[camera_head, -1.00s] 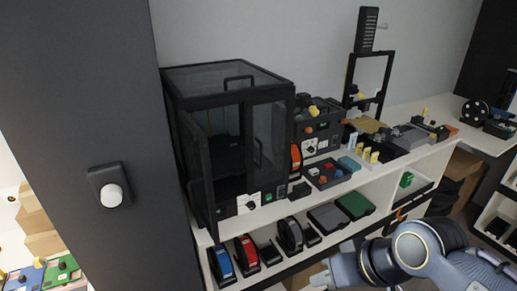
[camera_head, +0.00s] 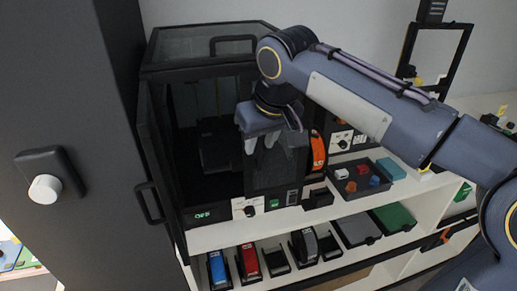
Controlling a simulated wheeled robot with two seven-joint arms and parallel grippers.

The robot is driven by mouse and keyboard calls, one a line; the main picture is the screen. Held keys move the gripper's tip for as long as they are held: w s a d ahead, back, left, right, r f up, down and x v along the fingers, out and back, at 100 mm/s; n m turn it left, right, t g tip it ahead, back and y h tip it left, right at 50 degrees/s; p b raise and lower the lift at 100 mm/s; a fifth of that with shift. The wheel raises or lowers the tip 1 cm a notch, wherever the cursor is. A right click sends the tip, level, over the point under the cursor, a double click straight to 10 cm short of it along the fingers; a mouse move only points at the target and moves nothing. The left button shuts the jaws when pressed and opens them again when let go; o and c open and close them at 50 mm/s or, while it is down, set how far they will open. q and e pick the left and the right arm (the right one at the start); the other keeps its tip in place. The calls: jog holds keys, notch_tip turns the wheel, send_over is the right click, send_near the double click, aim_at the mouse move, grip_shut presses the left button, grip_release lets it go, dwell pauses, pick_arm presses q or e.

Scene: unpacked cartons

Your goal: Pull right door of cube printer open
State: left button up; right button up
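The cube printer (camera_head: 207,72) is a black-framed box with dark clear panels, on the white shelf unit at the centre left. Its left door (camera_head: 160,150) is swung outward, with its handle on the outer face. Its right door (camera_head: 275,175) is a dark clear panel on the right of the front; my gripper covers its upper part, and I cannot tell how far it stands ajar. My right gripper (camera_head: 261,142) points down at the door's inner edge. Its grey fingertips overlap the door in view; contact and finger gap are unclear. My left gripper is not in view.
A control strip (camera_head: 245,208) runs below the doors. A grey tray (camera_head: 357,182) with coloured blocks sits to the right. Blue (camera_head: 217,268) and red (camera_head: 248,260) items stand on the lower shelf. A dark pillar (camera_head: 65,110) stands close at left. My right arm spans the right side.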

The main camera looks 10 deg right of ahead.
aim_at(259, 148)
jog(key=shift+x, duration=1.7)
jog(key=shift+c, duration=0.3)
grip_shut()
